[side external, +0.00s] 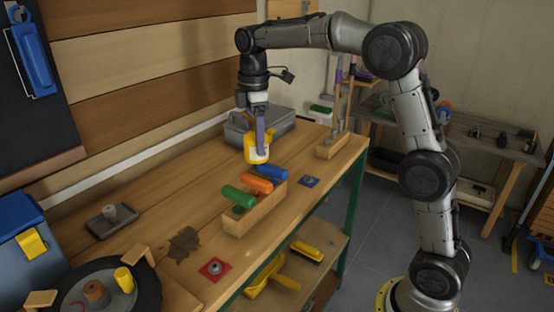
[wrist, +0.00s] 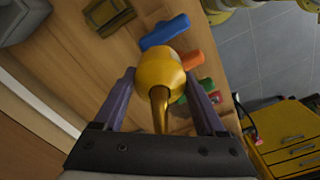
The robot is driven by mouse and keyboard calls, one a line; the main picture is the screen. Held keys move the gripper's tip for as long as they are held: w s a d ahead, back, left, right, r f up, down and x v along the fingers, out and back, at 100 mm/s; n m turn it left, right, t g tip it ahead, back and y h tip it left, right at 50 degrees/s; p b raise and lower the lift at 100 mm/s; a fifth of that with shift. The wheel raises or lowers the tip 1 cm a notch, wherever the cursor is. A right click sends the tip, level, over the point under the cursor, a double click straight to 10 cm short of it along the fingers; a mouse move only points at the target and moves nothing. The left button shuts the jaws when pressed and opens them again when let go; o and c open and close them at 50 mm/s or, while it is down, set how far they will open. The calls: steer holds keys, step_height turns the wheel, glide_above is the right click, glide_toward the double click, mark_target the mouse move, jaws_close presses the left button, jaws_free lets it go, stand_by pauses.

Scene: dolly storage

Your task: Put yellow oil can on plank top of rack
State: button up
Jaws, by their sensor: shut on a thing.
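My gripper (side external: 260,134) is shut on the yellow oil can (side external: 257,155). It holds the can above the workbench, behind the wooden block with coloured handles. In the wrist view, the can's round yellow body (wrist: 157,66) sits between the two purple fingers, and its golden spout points back toward the camera. A low rack with a plank top (side external: 492,147) stands at the back right, beyond my arm. Small dark items and other things lie on its top, and part of it is hidden behind my arm.
The wooden block (side external: 262,211) carries green, orange and blue handles. A grey case (side external: 285,128) and an upright wooden stand (side external: 338,135) are at the bench's far end. A dark tray (side external: 107,224) and a red square (side external: 214,268) lie nearer. Grey floor (side external: 395,225) separates bench and rack.

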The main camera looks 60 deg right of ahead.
steer(key=s+d+m, duration=0.2)
steer(key=d, duration=0.6)
steer(key=s+d+m, duration=0.2)
steer(key=d, duration=0.6)
steer(key=shift+w+d+f, duration=1.1)
steer(key=shift+w+f, duration=0.6)
steer(key=shift+w, duration=0.35)
steer(key=shift+w+d+f, duration=1.1)
steer(key=shift+w+f, duration=0.65)
steer(key=shift+w, duration=0.25)
steer(key=shift+w+d+f, duration=1.1)
steer(key=shift+w+f, duration=0.6)
steer(key=shift+w, duration=0.35)
steer(key=shift+f, duration=1.5)
steer(key=shift+f, duration=0.15)
steer(key=o, duration=1.5)
